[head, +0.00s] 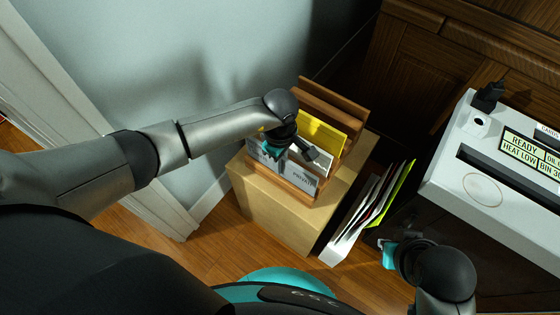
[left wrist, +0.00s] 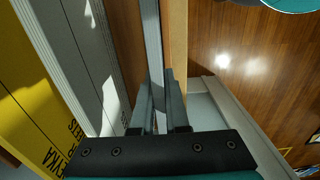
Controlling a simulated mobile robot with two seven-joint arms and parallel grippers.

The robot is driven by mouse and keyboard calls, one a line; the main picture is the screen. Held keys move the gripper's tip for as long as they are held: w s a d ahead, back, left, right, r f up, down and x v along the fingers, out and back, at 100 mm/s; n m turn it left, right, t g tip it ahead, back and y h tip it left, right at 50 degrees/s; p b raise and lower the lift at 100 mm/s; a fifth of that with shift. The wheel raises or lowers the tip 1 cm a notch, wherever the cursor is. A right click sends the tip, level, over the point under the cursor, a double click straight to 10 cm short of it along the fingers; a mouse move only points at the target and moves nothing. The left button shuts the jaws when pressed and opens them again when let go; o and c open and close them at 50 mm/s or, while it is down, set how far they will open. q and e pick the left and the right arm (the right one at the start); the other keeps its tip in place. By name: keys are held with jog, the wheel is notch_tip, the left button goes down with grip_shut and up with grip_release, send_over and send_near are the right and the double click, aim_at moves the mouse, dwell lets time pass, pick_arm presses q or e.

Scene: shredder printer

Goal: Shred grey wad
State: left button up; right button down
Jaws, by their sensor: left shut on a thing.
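The grey wad (head: 302,179) stands upright in the front of a wooden rack, with dark print on its face. My left gripper (head: 275,152) comes down over the rack from the left. In the left wrist view its fingers (left wrist: 160,105) are shut on the thin upper edge of a grey wad (left wrist: 152,40), which is still between the rack's wooden parts. The shredder (head: 440,178) is the white machine at right, with a dark slot on top and a display reading READY and HEAT LOW. My right gripper (head: 388,254) is low in front of the shredder; its jaw opening is unclear.
The wooden rack (head: 335,97) stands on a pale box (head: 262,207). A yellow wad (head: 321,133) stands behind the grey one. A white holder (head: 335,246) with papers stands on the floor between box and shredder. A wall is behind at left; wooden cabinet at back right.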

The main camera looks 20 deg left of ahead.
pick_arm(q)
grip_shut()
jog(key=shift+r, duration=0.2)
pick_arm(e)
jog(key=shift+r, duration=0.15)
pick_arm(q)
jog(key=shift+r+p, duration=0.85)
jog(key=shift+p, duration=0.05)
pick_arm(e)
jog(key=shift+r, duration=0.7)
